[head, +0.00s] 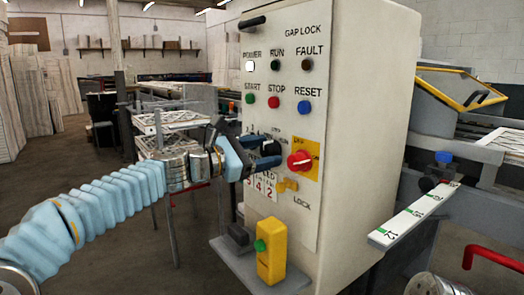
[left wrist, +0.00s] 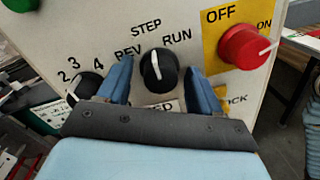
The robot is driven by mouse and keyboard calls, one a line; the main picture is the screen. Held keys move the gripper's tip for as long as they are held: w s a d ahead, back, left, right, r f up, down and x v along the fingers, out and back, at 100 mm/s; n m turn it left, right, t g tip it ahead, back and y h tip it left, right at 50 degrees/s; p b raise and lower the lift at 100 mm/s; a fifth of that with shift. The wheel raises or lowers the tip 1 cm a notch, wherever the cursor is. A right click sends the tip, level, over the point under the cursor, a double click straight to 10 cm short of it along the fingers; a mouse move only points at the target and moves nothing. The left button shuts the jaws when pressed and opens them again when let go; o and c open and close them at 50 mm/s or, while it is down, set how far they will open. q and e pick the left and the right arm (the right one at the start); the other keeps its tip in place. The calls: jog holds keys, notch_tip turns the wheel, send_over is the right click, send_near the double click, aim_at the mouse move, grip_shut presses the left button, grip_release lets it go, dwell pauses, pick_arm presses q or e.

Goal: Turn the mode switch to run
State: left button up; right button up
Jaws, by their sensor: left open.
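The mode switch is a black knob (left wrist: 158,72) with a white pointer line, in the left wrist view. REV is printed to its left, STEP above and RUN to its right. The pointer stands nearly upright, toward STEP. My left gripper (left wrist: 160,80) is open, with one blue finger on each side of the knob; I cannot tell whether they touch it. In the head view my left gripper (head: 268,155) is at the front of the pale control cabinet (head: 375,120) and largely hides the switch. My right gripper is not in view.
A red OFF/ON knob (head: 300,160) on a yellow plate is close to the right of my left gripper. A numbered selector (left wrist: 85,85) is close on the left. A yellow box with a green button (head: 271,252) stands on a ledge below.

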pick_arm(q)
jog(key=c, duration=1.1)
jog(key=shift+o, duration=0.2)
jog(key=m+b, duration=0.2)
jog(key=m, duration=0.3)
jog(key=shift+s, duration=0.1)
jog(key=shift+m+y+b, duration=0.3)
jog(key=shift+m+b, duration=0.3)
jog(key=shift+m, duration=1.3)
jog(key=o, duration=1.1)
jog(key=shift+d, duration=0.1)
jog(key=shift+c, duration=0.2)
